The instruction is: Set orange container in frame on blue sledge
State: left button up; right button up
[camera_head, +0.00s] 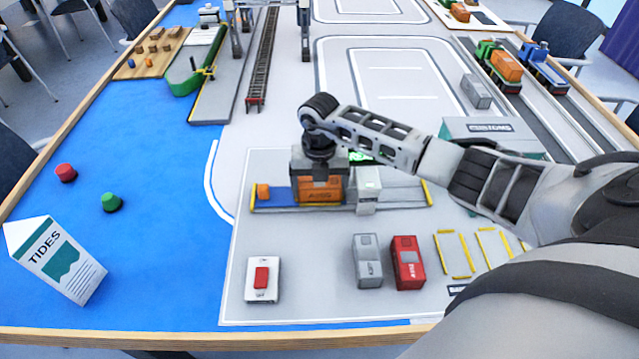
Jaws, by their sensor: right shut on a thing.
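The orange container (318,192) is at the middle of the picture, below my right gripper (320,172). The right gripper points down and is shut on it; the dark gripper body hides its upper part. The blue sledge (281,197) shows as a blue strip left of the container, on a rail with yellow ends. The container overlaps the strip in the picture; I cannot tell whether it rests on it or hangs just above. The frame on the sledge cannot be made out behind the container. My left gripper is not in view.
A small orange block (262,191) is at the rail's left end, and a grey-white block (367,197) stands just right of the container. Grey (367,262) and red (408,263) containers stand in front. A TIDES card (55,258) stands left.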

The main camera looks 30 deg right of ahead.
jog(key=shift+f, duration=0.2)
jog(key=o, duration=0.9)
jog(key=shift+c, duration=0.2)
notch_tip(320, 180, up, 12)
jog(key=b, duration=0.1)
jog(key=shift+r, duration=0.25)
